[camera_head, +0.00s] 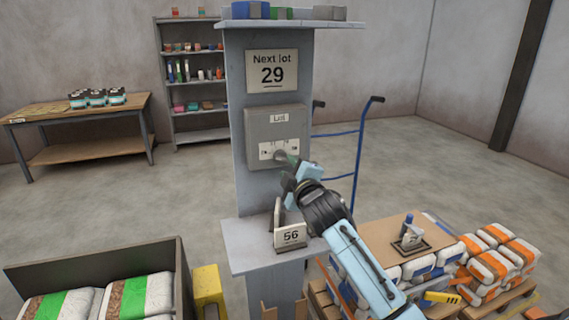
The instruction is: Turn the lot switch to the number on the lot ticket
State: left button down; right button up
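A grey switch box (276,128) labelled "Lot" is on the front of a grey post. A pale plate (266,150) with small markings is on its lower face; the markings are too small to read. A sign (272,72) above the box reads "Next lot 29". A small card (290,236) on the ledge below reads "56". My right gripper (287,160) reaches up to the plate from the lower right. Its fingertips are at the switch knob, which is mostly hidden; I cannot tell whether they grip it. My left gripper is out of view.
The ledge (240,240) juts out below the box. A blue hand truck (357,150) stands behind the post. Stacked bags (497,255) are at the right, and a bin (90,262) with bags is at the lower left. Open floor lies behind.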

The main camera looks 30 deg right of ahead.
aim_at(283, 160)
jog(key=shift+x, duration=2.15)
grip_shut()
